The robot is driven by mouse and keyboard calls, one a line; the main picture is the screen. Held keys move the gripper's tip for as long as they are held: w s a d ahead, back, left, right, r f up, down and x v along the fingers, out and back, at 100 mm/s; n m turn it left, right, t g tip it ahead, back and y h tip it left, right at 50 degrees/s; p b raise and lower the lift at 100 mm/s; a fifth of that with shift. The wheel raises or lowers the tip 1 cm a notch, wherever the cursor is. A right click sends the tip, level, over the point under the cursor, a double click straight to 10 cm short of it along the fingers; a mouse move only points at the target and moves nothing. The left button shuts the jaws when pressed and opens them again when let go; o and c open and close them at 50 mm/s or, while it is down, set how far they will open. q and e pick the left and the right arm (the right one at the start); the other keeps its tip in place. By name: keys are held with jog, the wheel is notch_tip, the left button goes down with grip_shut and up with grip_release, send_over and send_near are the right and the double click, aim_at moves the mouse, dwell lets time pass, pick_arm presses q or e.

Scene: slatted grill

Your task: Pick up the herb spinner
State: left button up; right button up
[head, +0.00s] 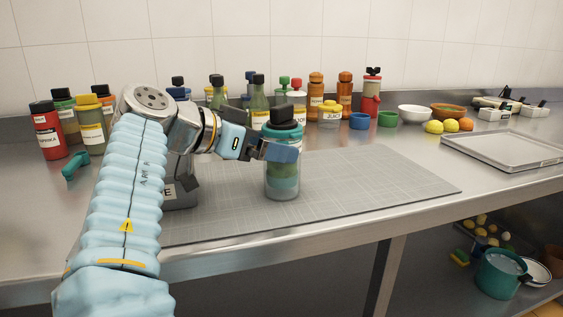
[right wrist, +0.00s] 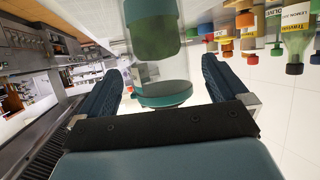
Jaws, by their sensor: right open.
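The herb spinner (head: 284,181) stands upright on the grey cutting mat. It is a clear jar with a teal lid, a dark knob on top and green contents low inside. My right gripper (head: 278,149) reaches it from the left at the upper jar, just below the lid. It is open, and one blue finger crosses in front of the jar. In the right wrist view, which is upside down, the herb spinner (right wrist: 157,70) is between the two spread fingers of the gripper (right wrist: 161,80), with gaps visible. My left gripper is out of view.
Several bottles and jars line the wall behind, including a green bottle (head: 258,103) close behind the spinner. A grey box (head: 180,194) stands under the wrist. A tray (head: 505,149) lies at the right. The mat (head: 380,183) right of the spinner is clear.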

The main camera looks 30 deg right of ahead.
jog(key=x, duration=0.4)
jog(key=c, duration=1.3)
jog(key=shift+o, duration=0.2)
